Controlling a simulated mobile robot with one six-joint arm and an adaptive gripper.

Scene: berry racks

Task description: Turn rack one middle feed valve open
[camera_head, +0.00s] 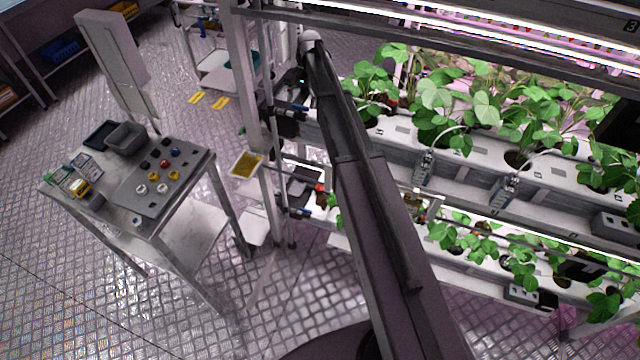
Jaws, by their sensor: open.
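Rack one is the planted rack on the right, with a pale upright post (246,90) at its left end. A small valve with a blue handle (303,109) sits at the end of the middle tier, left of my arm. My gripper (284,122) appears as a small dark shape beside this valve, open. I cannot tell whether it touches the handle or whether the valve is turned. Lower on the same end are a red-handled fitting (320,188) and a blue-handled one (304,212). My arm crosses the rack and hides part of its left end.
A metal cart (190,223) with a grey bin (126,137) and a tray of coloured knobs (141,204) stands at left. A yellow card (246,164) is near the rack post. Strawberry-like plants (440,105) fill the tiers.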

